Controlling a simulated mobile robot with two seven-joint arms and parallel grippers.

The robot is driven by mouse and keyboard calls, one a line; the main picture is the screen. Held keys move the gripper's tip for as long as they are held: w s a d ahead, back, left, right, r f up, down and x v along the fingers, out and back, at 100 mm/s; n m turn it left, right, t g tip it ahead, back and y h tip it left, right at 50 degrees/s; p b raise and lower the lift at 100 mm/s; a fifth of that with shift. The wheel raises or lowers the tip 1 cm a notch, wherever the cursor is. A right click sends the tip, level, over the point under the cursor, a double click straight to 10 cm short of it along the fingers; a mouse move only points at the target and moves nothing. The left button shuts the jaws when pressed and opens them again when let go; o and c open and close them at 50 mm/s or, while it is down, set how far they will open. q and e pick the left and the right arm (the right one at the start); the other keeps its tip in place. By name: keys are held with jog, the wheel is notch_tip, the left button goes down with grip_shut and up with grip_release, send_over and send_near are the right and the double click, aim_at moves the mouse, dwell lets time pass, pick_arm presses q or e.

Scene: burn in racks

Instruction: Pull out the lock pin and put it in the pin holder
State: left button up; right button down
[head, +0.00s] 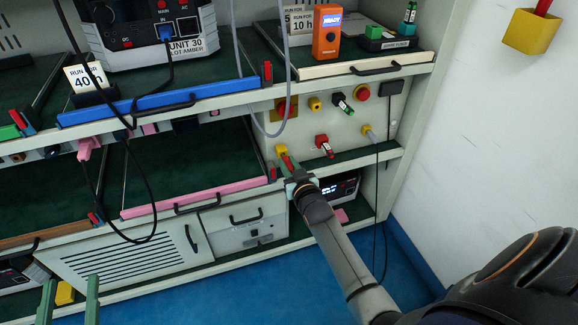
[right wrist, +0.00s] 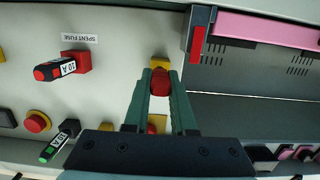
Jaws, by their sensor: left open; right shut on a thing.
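My right gripper (head: 290,174) is at the rack's light panel, right of the pink-edged shelf. In the right wrist view its green fingers (right wrist: 160,88) are shut on a red pin (right wrist: 161,80), which also shows in the head view (head: 286,159). A yellow block (right wrist: 160,62) on the panel is right behind the pin, and also shows in the head view (head: 281,149). I cannot tell whether the pin is still seated in it. My left gripper (head: 70,288) is at the lower left, its two green fingers wide apart and empty.
A red fuse holder (right wrist: 83,61) labelled SPENT FUSE and a red button (right wrist: 37,121) sit on the same panel. The pink shelf edge (head: 190,198) ends close to my right gripper. A black cable (head: 152,215) hangs at the left. A yellow holder (head: 530,31) is on the right wall.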

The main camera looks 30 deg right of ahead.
pick_arm(q)
jog(key=shift+f+b, duration=0.3)
pick_arm(e)
jog(key=shift+w+d, duration=0.15)
jog(key=shift+w, duration=0.45)
jog(key=c, duration=0.7)
grip_release()
jog(key=shift+o, duration=0.2)
